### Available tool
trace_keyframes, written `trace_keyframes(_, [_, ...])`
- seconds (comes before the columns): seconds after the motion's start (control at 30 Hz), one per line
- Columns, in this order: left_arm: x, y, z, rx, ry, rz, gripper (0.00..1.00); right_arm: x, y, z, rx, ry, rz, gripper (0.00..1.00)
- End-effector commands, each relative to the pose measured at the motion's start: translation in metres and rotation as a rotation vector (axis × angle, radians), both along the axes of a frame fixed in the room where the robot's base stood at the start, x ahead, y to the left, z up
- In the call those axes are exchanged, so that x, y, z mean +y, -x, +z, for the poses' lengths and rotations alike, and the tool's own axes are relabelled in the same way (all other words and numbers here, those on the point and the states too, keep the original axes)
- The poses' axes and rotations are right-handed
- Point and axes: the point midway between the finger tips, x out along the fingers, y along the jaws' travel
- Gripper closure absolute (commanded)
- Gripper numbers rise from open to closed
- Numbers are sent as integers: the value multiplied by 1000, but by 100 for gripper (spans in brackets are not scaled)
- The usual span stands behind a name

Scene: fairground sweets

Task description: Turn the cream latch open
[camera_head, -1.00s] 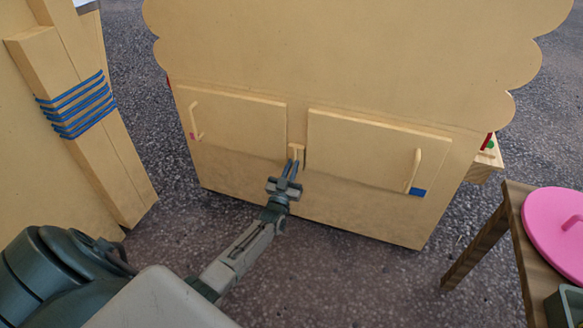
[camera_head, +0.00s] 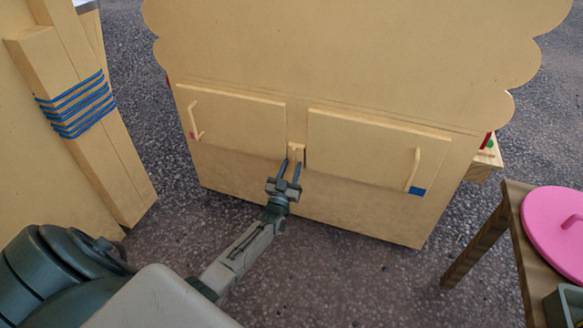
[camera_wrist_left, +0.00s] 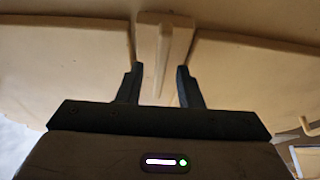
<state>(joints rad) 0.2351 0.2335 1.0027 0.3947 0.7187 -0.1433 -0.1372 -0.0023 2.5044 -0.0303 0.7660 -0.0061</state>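The cream latch (camera_head: 297,151) sits on the strip between two cream doors on the front of a cream stall. In the left wrist view the latch (camera_wrist_left: 157,58) is a bar that stands roughly upright, with a free lower end. My left gripper (camera_head: 291,164) is just below and in front of it. Its two fingers are apart, and in the left wrist view the gripper (camera_wrist_left: 160,80) has one finger on each side of the bar's lower part, with gaps showing. The left door (camera_head: 235,122) and the right door (camera_head: 360,148) look closed. My right gripper is not in view.
The left door has an upright handle (camera_head: 195,120) and the right door has another handle (camera_head: 413,168), with a blue patch (camera_head: 417,191) below it. A wooden post with blue cord (camera_head: 76,105) stands at left. A table with a pink lid (camera_head: 550,222) stands at right.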

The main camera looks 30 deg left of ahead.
Motion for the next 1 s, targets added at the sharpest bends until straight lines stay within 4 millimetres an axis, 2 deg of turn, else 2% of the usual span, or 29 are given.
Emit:
trace_keyframes(0.23, [-10, 40, -15, 4, 1, 0, 67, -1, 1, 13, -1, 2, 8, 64])
trace_keyframes(0.5, [-21, 82, -35, 3, 1, 0, 67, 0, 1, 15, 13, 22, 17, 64])
trace_keyframes(0.7, [-23, 93, -40, 1, 0, 0, 67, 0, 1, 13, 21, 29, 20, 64])
trace_keyframes(1.0, [-23, 93, -40, 1, 1, 0, 67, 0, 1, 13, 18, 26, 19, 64])
